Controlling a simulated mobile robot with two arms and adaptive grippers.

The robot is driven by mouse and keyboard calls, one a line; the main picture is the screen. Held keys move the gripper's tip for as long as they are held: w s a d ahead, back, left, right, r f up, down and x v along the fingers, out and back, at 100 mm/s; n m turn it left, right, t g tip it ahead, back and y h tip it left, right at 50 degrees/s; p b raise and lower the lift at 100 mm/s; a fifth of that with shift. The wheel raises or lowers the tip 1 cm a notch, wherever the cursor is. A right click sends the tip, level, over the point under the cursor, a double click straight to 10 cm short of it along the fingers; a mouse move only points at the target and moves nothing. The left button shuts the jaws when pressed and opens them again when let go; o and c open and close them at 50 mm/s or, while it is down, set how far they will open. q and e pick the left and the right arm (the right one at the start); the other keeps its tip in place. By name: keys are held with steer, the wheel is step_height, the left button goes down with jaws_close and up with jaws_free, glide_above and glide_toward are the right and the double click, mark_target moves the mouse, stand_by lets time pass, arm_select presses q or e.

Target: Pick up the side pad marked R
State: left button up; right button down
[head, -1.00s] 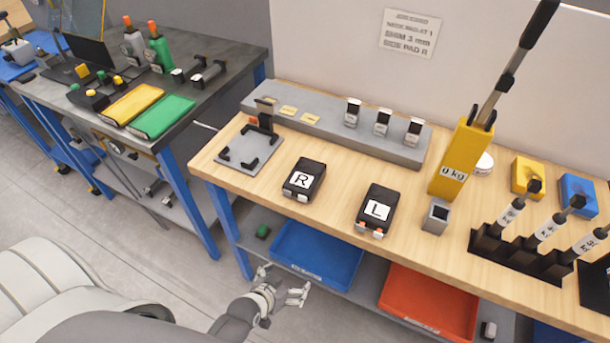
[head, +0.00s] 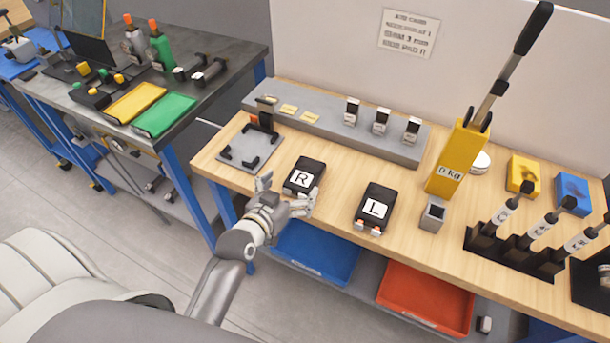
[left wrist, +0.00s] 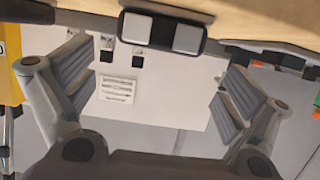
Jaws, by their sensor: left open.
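The side pad marked R (head: 305,174) is a black block with a white R label, lying on the wooden bench near its front edge. My left gripper (head: 286,190) is open at the bench's front edge, just in front of the R pad, its fingers spread to either side of the pad's near end. In the left wrist view a dark block with two light grey pads (left wrist: 162,33), which looks like the R pad's near face, lies ahead between the open fingers. A similar black pad marked L (head: 375,206) lies to the right. My right gripper is not seen.
A grey fixture plate (head: 243,152) with black corner brackets lies left of the R pad. A grey raised rack (head: 335,138) runs behind. Blue (head: 315,252) and red (head: 425,300) bins sit on the shelf below.

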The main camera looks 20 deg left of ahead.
mark_target(303, 176)
arm_select(q)
steer(key=shift+w+f, duration=0.15)
steer(key=shift+w, duration=0.4)
steer(key=shift+w+d+f+p, duration=0.1)
steer(key=shift+w+p, duration=0.2)
steer(key=shift+w, duration=0.15)
steer(key=shift+p+x, duration=0.45)
steer(key=shift+x, duration=1.7)
steer(key=shift+s+f, duration=0.1)
steer(key=shift+f, duration=0.05)
steer(key=c, duration=1.1)
steer(key=shift+c, duration=1.2)
